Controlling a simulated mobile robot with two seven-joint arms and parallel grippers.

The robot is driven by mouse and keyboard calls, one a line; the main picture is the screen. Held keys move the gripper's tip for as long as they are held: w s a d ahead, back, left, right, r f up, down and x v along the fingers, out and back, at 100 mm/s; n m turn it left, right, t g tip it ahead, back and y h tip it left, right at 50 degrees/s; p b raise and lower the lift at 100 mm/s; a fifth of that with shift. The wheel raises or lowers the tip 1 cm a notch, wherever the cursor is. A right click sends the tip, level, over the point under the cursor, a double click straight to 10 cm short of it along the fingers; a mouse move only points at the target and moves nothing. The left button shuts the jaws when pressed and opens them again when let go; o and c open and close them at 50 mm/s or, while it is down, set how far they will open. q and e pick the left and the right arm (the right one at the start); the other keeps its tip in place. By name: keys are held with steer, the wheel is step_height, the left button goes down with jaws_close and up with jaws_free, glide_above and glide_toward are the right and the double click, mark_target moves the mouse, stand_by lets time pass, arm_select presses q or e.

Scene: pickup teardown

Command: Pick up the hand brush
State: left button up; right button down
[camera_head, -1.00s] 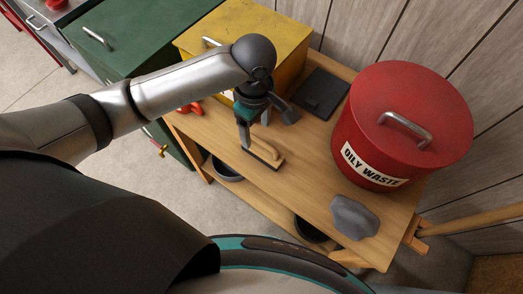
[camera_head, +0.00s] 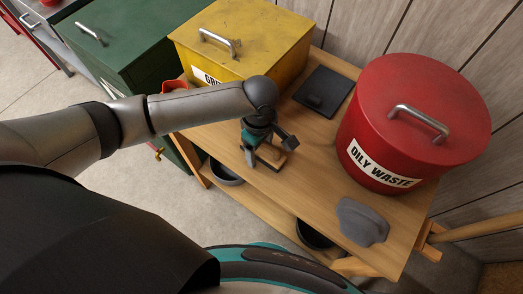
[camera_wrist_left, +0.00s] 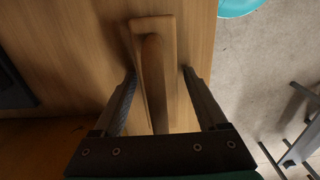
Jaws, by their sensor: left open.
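The hand brush (camera_head: 271,156) has a wooden back and handle and lies on the wooden bench. My left gripper (camera_head: 264,162) is right over it and partly hides it in the head view. In the left wrist view the brush (camera_wrist_left: 153,62) runs lengthwise between the two fingers of the left gripper (camera_wrist_left: 158,75). The fingers are apart, one on each side of the handle. A gap shows on the right side; I cannot tell whether the left finger touches. My right gripper is not in view.
A red oily waste can (camera_head: 415,125) stands right on the bench (camera_head: 318,160). A grey cloth-like lump (camera_head: 362,222) lies near the front. A black flat item (camera_head: 324,90) and a yellow box (camera_head: 243,40) are behind. A green cabinet (camera_head: 128,45) stands left.

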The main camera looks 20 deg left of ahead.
arm_select(q)
steer(key=shift+c, duration=0.2)
jaws_close()
stand_by(0.4)
